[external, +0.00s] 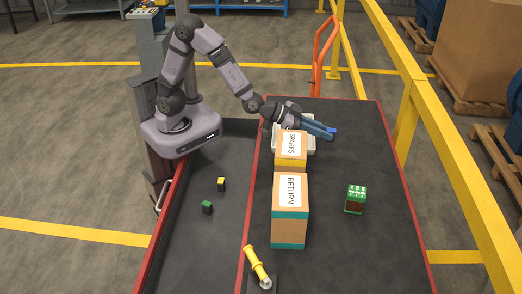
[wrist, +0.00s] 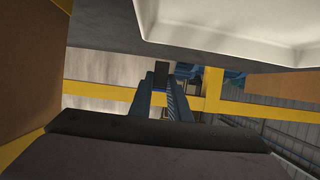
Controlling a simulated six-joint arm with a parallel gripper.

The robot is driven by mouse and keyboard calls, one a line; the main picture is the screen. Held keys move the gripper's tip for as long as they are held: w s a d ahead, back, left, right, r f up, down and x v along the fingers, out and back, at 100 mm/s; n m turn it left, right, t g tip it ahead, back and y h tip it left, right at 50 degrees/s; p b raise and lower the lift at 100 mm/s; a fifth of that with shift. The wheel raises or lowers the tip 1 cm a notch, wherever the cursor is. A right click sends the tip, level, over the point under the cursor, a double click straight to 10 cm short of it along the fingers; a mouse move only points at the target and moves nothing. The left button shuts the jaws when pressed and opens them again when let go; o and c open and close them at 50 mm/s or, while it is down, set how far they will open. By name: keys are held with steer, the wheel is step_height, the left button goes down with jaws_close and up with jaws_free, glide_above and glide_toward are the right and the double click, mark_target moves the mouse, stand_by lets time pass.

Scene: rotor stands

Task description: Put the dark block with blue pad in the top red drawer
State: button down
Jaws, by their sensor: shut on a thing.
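My gripper (external: 326,130) reaches to the right over the far part of the bench, beyond the SPARES box. In the wrist view its blue fingers (wrist: 163,95) are shut on the dark block (wrist: 161,74), which sits between the fingertips; a bit of blue shows at its lower end. In the external view, a small bright blue patch shows at the gripper's tip, and the block's dark body is hard to make out. The red drawer (external: 174,203) stands open on the left of the bench. Inside it lie a dark block with a yellow pad (external: 221,184) and one with a green pad (external: 207,207).
The SPARES box (external: 291,164) and the taller RETURN box (external: 290,230) stand along the bench's left part, near the drawer. A white tray (external: 308,148) lies under my gripper. The drawer floor has free room.

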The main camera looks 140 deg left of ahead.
mark_target(321, 151)
steer(key=shift+f, duration=2.2)
steer(key=shift+f, duration=0.15)
steer(key=c, duration=1.7)
jaws_free()
steer(key=shift+o, duration=0.2)
steer(key=shift+s+r, duration=0.1)
steer(key=shift+r, duration=0.1)
steer(key=shift+b+v, duration=0.6)
steer(key=shift+v, duration=3.15)
